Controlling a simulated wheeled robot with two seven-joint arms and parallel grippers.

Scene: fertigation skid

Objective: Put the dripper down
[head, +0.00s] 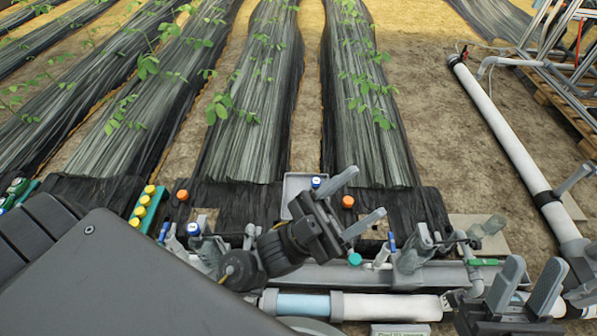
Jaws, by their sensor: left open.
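I cannot tell for sure which small piece is the dripper. One orange piece (348,201) lies on the black sheet beside the left gripper, another orange piece (182,195) farther left. My right gripper (535,265) is at the lower right, its fingers apart and empty.
A grey rail with pipes and clamps (415,272) crosses the front. A teal cap (355,259) sits near the rail. A green rack of yellow caps (143,208) is at left.

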